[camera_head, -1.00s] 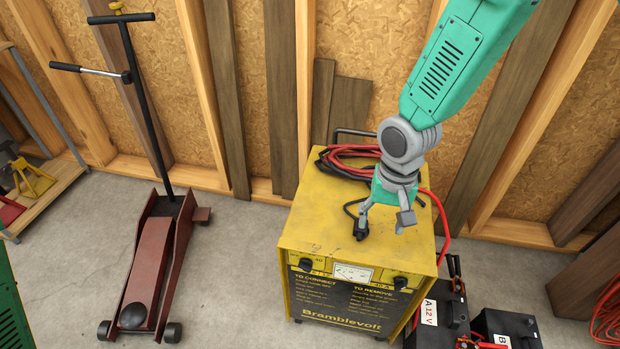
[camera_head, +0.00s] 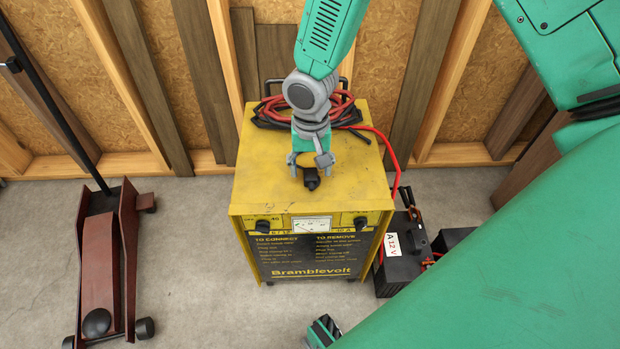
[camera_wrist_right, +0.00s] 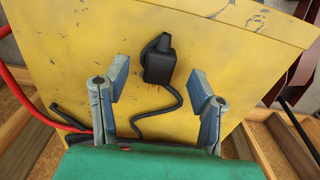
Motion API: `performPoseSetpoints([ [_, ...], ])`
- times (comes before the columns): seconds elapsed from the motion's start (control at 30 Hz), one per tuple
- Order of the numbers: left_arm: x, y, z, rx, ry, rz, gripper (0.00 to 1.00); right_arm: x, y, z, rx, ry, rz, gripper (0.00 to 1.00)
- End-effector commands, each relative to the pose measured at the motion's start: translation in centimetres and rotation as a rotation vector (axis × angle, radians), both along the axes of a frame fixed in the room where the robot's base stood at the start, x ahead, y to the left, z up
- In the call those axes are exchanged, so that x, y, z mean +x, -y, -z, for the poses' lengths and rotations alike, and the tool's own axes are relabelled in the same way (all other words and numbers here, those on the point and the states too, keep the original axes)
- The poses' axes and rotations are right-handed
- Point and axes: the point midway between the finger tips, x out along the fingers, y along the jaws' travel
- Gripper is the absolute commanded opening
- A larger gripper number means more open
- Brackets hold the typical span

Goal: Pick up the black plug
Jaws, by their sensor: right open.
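The black plug (camera_head: 311,181) lies on top of the yellow charger (camera_head: 260,190), near its front edge. In the right wrist view the plug (camera_wrist_right: 158,62) lies just ahead of the gap between the fingertips, with its cord curling back toward the gripper. My right gripper (camera_head: 309,167) is open above the charger top, one finger to each side of the plug's line. In the wrist view both blue-grey fingers of the right gripper (camera_wrist_right: 160,84) look apart from the plug. My left gripper is not clearly seen.
Red and black cables (camera_head: 335,106) lie coiled at the back of the charger. A black battery (camera_head: 402,262) stands at its right. A dark red floor jack (camera_head: 98,262) stands at the left. A large green shape covers the lower right. Wooden studs line the wall.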

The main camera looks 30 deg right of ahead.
Motion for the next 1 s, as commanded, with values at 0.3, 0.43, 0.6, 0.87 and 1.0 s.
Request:
performPoseSetpoints([
  [0.3, 0.0, 0.0, 1.7, 0.000, -0.001, 0.000, 0.61, 0.0, 0.0, 3.3, 0.001, -0.001, 0.000, 0.52],
  [0.43, 0.0, 0.0, 1.6, 0.000, 0.000, 0.000, 0.61, 0.0, 0.0, 3.2, 0.000, 0.000, 0.000, 0.52],
  [0.6, 0.0, 0.0, 1.6, 0.000, 0.000, 0.000, 0.61, 0.0, 0.0, 3.2, 0.001, -0.001, 0.000, 0.10],
  [0.87, 0.0, 0.0, 1.6, 0.000, 0.000, 0.000, 0.61, 0.0, 0.0, 3.2, 0.001, -0.001, 0.000, 0.00],
  [1.0, 0.0, 0.0, 1.3, 0.000, 0.000, 0.000, 0.61, 0.1, 0.0, 2.5, 0.001, 0.001, 0.000, 0.00],
])
